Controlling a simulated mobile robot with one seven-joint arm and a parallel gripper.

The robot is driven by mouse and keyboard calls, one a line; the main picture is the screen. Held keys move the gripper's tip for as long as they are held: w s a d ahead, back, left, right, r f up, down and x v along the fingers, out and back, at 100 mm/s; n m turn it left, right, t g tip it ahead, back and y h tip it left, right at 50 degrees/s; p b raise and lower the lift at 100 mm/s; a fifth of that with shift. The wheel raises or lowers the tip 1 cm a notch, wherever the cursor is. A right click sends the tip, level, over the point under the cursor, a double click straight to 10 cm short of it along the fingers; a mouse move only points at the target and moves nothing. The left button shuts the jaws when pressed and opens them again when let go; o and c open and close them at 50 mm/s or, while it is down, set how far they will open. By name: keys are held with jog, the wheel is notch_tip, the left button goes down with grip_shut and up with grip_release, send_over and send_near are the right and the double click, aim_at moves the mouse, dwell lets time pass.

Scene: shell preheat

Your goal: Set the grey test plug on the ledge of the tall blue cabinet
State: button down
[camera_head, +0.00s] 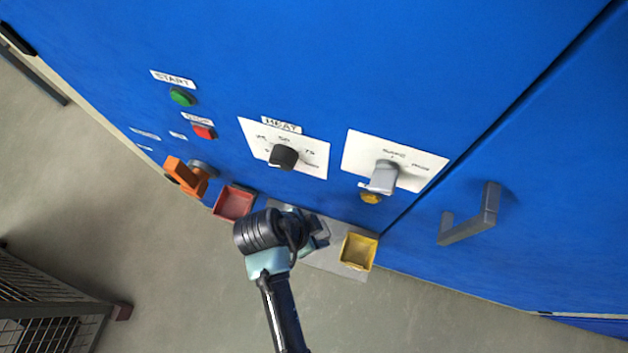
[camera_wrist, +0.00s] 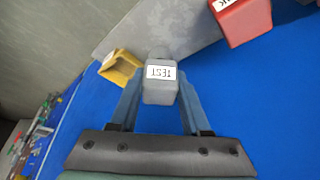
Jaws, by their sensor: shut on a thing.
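The grey test plug (camera_wrist: 160,94) is between the two fingers of my gripper (camera_wrist: 160,82) in the wrist view. Its white TEST label reads upside down there. The ledge (camera_wrist: 192,22) is a grey plate on the tall blue cabinet (camera_wrist: 240,85), just beyond the plug. I cannot tell whether plug and ledge touch. In the head view my gripper (camera_head: 318,232) is over the ledge (camera_head: 325,260), between the red and yellow trays. My arm mostly hides the plug in that view.
A red tray (camera_head: 233,204) and a yellow tray (camera_head: 358,251) flank the gripper. Above are a black heat knob (camera_head: 284,157), a grey selector (camera_head: 383,178), a green button (camera_head: 182,97) and a red button (camera_head: 204,132).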

jog(key=shift+f+b, duration=0.35)
jog(key=shift+f, duration=1.75)
jog(key=shift+c, duration=1.8)
grip_release()
jog(key=shift+f, duration=0.15)
jog(key=p+v, duration=0.2)
jog(key=v, duration=1)
